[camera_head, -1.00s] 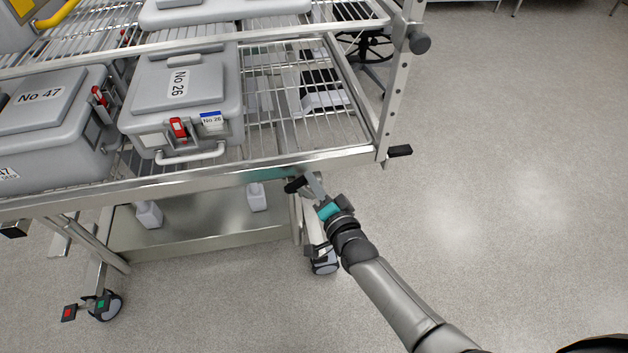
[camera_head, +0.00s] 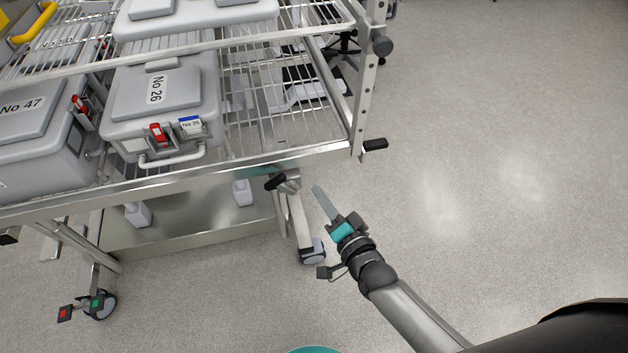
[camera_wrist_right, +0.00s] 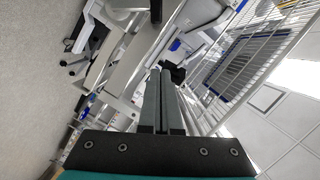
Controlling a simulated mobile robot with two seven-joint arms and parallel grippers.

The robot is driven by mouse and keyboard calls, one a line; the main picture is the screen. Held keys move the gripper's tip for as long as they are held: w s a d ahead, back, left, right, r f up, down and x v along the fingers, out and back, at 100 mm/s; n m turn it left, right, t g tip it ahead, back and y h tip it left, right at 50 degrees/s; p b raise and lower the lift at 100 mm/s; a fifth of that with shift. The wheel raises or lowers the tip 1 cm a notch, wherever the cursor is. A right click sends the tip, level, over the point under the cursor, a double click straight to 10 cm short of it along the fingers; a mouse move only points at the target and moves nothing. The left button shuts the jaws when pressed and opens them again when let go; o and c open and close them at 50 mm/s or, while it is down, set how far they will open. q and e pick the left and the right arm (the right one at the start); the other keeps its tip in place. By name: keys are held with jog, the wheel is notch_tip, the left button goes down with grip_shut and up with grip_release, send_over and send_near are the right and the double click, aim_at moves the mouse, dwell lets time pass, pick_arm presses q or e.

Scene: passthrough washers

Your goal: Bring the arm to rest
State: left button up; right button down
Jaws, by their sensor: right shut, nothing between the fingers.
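My right arm comes in from the lower right of the head view. Its gripper (camera_head: 320,192) is shut and empty, over open floor just right of the cart's front corner. It is apart from the cart's black handle (camera_head: 275,182). In the right wrist view the two grey fingers (camera_wrist_right: 163,75) lie together with nothing between them, and a black knob shows just beyond their tips. My left gripper is not in view.
A wire-shelf cart (camera_head: 230,163) on casters fills the left. It holds grey boxes, among them No 26 (camera_head: 190,95) and No 47 (camera_head: 35,105). A black lever (camera_head: 375,144) juts from its right post. The floor (camera_head: 500,170) to the right is clear.

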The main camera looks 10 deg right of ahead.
jog(key=shift+s+d+r, duration=0.1)
jog(key=shift+s, duration=0.4)
jog(key=s+d+f+n+g+h, duration=0.1)
jog(key=s+f+n+g, duration=0.15)
jog(key=s+f, duration=0.4)
jog(key=s+d+f+n+g, duration=0.2)
jog(key=s+f+g, duration=0.1)
jog(key=f, duration=0.6)
jog(key=s+d+f+n+g+h, duration=0.1)
jog(key=s+f+n+g, duration=0.15)
jog(key=s+f, duration=0.4)
jog(key=s+d+f+n+g, duration=0.1)
jog(key=s+f+g, duration=0.1)
jog(key=s, duration=0.4)
jog(key=s+d+f+n+g+h, duration=0.1)
jog(key=s+f+n+g, duration=0.1)
jog(key=s+f, duration=0.3)
jog(key=s+d+f+n+g+h+b, duration=0.1)
jog(key=s+d+f+g, duration=0.1)
jog(key=s, duration=0.7)
notch_tip(320, 180, down, 2)
jog(key=shift+f+n+g, duration=0.1)
jog(key=shift+n+g, duration=0.2)
jog(key=shift+g, duration=0.3)
jog(key=shift+w, duration=0.1)
